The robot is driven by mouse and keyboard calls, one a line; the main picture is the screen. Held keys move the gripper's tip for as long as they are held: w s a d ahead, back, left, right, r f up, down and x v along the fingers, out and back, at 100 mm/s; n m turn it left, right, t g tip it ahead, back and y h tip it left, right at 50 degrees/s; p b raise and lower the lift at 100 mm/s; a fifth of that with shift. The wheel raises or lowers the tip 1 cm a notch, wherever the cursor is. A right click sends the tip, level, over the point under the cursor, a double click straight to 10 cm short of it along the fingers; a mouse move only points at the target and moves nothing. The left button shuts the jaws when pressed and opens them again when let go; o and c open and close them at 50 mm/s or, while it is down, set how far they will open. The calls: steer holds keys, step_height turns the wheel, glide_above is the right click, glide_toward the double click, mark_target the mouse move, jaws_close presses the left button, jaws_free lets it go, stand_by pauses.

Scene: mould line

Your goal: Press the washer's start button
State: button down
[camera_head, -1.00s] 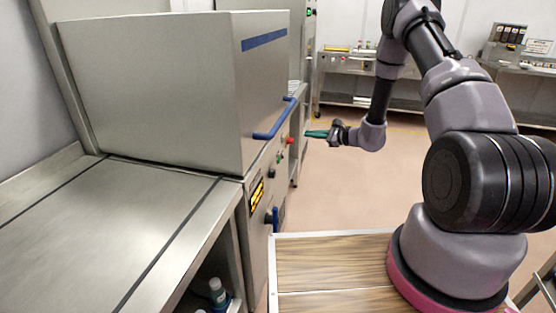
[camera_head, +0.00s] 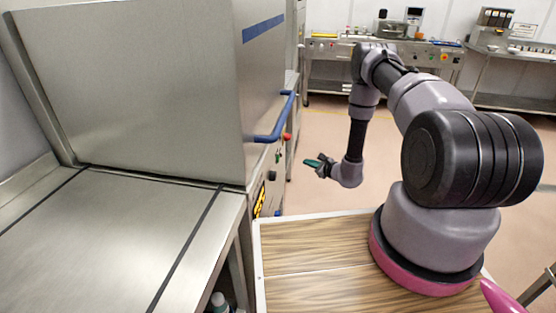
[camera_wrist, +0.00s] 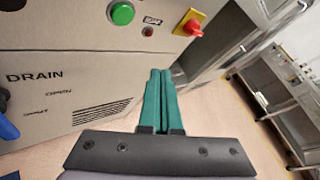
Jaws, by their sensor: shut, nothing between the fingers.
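The washer (camera_head: 150,80) is a large steel box at the left in the head view, with a blue handle (camera_head: 276,125) on its front edge. In the wrist view its front panel (camera_wrist: 60,45) carries a round green button (camera_wrist: 122,13), a small dark red lamp beside it and a red switch on a yellow plate (camera_wrist: 190,22). My gripper (camera_head: 308,162) is to the right of the panel in the head view. In the wrist view its green fingers (camera_wrist: 160,75) are shut and empty, pointing below and right of the green button, apart from it.
A steel counter (camera_head: 90,240) adjoins the washer at the left. The panel also has a "DRAIN" label and a vent (camera_wrist: 100,112). A steel bench (camera_head: 330,75) with equipment stands at the back. Open floor (camera_head: 325,125) lies around my gripper.

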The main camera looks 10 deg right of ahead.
steer(key=w+a, duration=0.2)
steer(key=a, duration=0.6)
steer(key=shift+w+a, duration=0.2)
steer(key=shift+w, duration=0.1)
steer(key=shift+a, duration=0.15)
stand_by(1.8)
steer(key=shift+w+a, duration=0.15)
steer(key=shift+a, duration=0.1)
steer(key=shift+w+a, duration=0.15)
steer(key=shift+a, duration=0.25)
stand_by(0.8)
steer(key=shift+s+d, duration=0.3)
steer(key=shift+d, duration=0.45)
steer(key=shift+d, duration=0.1)
steer(key=shift+s+d, duration=0.25)
steer(key=shift+d, duration=0.5)
steer(key=shift+s+d, duration=0.25)
steer(key=shift+d, duration=0.55)
steer(key=shift+s+d, duration=0.25)
steer(key=shift+d, duration=0.5)
